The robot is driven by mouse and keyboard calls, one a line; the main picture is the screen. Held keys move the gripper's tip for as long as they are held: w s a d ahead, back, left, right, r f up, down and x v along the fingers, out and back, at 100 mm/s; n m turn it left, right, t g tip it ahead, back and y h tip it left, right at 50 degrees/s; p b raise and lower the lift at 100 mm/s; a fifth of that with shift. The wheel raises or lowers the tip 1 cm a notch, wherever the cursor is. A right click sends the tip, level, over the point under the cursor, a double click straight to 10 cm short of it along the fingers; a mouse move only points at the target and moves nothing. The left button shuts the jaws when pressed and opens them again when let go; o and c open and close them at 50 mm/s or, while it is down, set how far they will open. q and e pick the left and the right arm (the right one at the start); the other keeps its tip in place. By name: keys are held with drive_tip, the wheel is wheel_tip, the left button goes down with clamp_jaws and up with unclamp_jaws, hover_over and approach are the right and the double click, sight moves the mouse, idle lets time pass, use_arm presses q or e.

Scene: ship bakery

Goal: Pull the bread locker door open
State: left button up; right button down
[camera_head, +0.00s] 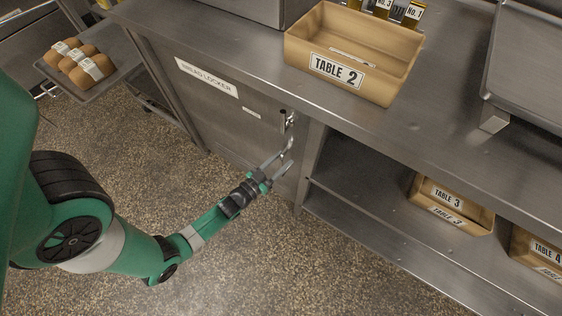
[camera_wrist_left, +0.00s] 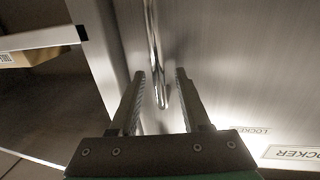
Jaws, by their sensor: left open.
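The bread locker door (camera_head: 222,104) is a flat steel panel under the counter, with a white "BREAD LOCKER" label (camera_head: 206,77). It looks shut. A small metal handle (camera_head: 288,121) is at its right edge; in the left wrist view the handle (camera_wrist_left: 155,60) is a shiny vertical bar with a rounded lower end. My left gripper (camera_head: 285,158) is open in front of the door, just below the handle. In the left wrist view, the handle's lower end shows between the fingers (camera_wrist_left: 160,78); I cannot tell if they touch it. My right gripper is out of view.
A tan "TABLE 2" bin (camera_head: 340,70) stands on the steel counter (camera_head: 440,120) above. More tan bins, one labelled "TABLE 3" (camera_head: 450,203), sit on the shelf right of the locker. Wrapped loaves (camera_head: 82,63) lie on a tray at left. The speckled floor (camera_head: 300,275) before the door is clear.

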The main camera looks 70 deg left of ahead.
use_arm(q)
clamp_jaws()
idle(1.4)
